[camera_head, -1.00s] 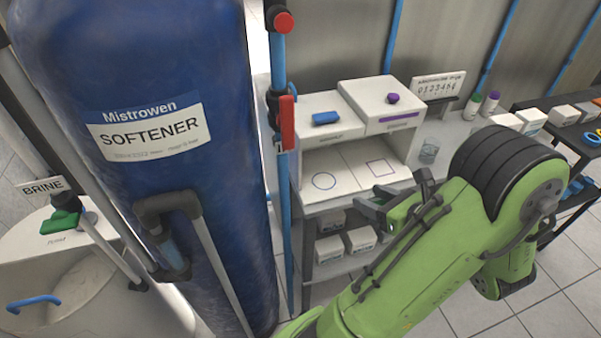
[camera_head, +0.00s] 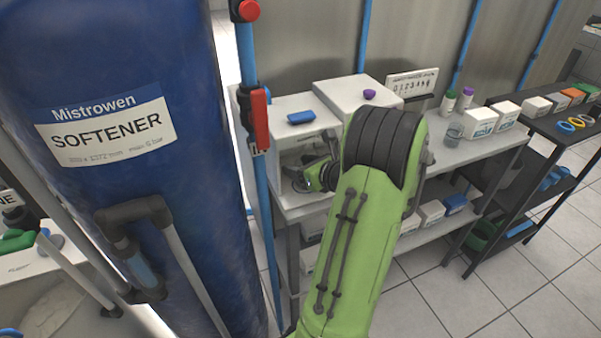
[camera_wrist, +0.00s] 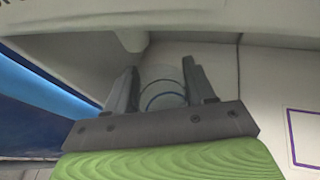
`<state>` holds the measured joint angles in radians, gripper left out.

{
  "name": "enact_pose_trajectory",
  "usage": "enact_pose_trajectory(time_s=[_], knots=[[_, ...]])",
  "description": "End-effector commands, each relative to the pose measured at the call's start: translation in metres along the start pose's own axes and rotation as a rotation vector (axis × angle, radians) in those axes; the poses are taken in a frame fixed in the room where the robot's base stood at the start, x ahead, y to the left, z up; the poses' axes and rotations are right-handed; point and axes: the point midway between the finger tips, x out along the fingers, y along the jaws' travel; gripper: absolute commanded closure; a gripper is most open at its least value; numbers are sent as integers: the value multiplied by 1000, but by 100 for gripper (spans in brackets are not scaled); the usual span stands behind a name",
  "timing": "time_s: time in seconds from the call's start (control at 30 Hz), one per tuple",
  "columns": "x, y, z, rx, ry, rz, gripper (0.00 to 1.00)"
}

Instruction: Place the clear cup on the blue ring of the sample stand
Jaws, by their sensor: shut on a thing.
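My gripper (camera_head: 306,184) is inside the left bay of the white sample stand (camera_head: 298,130), under the blue-handled top. In the wrist view its two dark fingers (camera_wrist: 161,88) are shut on a clear cup (camera_wrist: 162,72), which is see-through and faint. The blue ring (camera_wrist: 164,95) shows through and around the cup, between the fingers. I cannot tell whether the cup touches the stand's floor. In the head view, my arm and gripper hide the ring and the held cup.
A purple square outline (camera_wrist: 291,137) marks the right bay. The stand's top edge (camera_wrist: 220,18) is close over my gripper. Another clear vessel (camera_head: 454,132), white boxes (camera_head: 478,121) and capped bottles (camera_head: 466,99) stand right on the bench. The blue softener tank (camera_head: 110,200) is at left.

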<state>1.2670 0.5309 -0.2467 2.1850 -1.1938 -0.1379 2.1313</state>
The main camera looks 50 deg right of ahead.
Motion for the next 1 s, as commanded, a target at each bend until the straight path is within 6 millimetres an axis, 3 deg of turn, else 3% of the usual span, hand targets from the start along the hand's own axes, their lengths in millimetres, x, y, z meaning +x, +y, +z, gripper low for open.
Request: enact_pose_trajectory(time_s=[0.3, 0.33, 0.47, 0.77, 0.87, 1.0], knots=[[2, 0, -5, -1, 0, 0, 74], [1, 0, -4, -1, 0, 0, 41], [1, 0, -4, -2, 0, 0, 21], [0, 0, -2, -3, -1, 0, 20], [-13, -2, -1, 0, 1, -5, 20], [-50, -2, 0, 2, 0, -8, 20]])
